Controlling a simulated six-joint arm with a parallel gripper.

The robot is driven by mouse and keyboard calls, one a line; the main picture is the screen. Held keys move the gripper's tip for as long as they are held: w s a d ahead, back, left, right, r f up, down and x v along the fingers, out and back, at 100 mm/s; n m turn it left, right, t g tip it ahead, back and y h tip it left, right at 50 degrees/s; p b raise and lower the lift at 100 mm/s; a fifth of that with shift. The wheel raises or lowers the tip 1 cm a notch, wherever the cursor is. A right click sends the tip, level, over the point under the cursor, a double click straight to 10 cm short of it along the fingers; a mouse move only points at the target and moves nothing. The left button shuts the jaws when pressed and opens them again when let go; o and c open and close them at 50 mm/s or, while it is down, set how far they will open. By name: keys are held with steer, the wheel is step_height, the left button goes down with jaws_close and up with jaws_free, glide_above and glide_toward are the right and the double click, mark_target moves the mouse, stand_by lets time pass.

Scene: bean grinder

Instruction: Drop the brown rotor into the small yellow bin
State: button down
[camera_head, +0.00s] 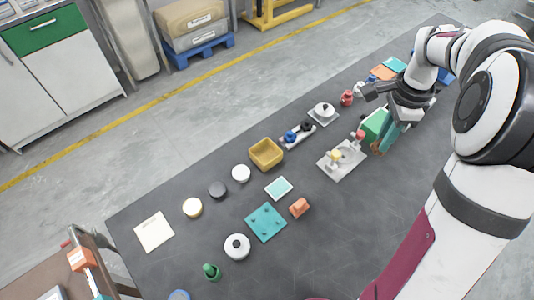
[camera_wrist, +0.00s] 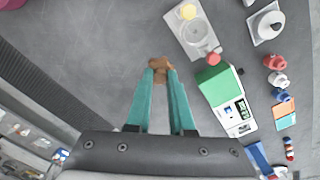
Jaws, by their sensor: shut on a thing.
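The brown rotor (camera_wrist: 160,69) is pinched between the tips of my gripper (camera_wrist: 160,76) in the wrist view, over bare dark table. In the head view my gripper (camera_head: 381,146) is at the right part of the table, and the rotor (camera_head: 375,150) shows only as a small brown bit at the teal fingertips. How high it is held is hard to tell. The small yellow bin (camera_head: 266,154) stands left of my gripper near the far edge of the table, and it looks empty. The bin is not in the wrist view.
A grey plate with a yellow knob (camera_head: 342,159) lies between my gripper and the bin. A green-topped scale (camera_wrist: 222,95) is right of the rotor in the wrist view. A tray with blue and black knobs (camera_head: 297,134) is beside the bin. The near right table is clear.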

steer(key=s+a+r+n, duration=0.2)
steer(key=a+r+n, duration=0.6)
steer(key=a+n, duration=0.45)
steer(key=shift+w+a+f+m, duration=1.4)
steer(key=shift+a+f+m, duration=0.65)
steer(key=shift+f+m, duration=1.35)
steer(key=shift+w+a+f+m, duration=1.35)
steer(key=shift+a+f+m, duration=0.7)
steer(key=shift+f+m, duration=1.25)
steer(key=shift+w+a+f+m, duration=1.4)
steer(key=shift+a+f+m, duration=0.65)
steer(key=shift+f+m, duration=1.35)
steer(key=shift+f+n, duration=0.45)
steer(key=shift+n, duration=0.1)
steer(key=c, duration=0.7)
jaws_free()
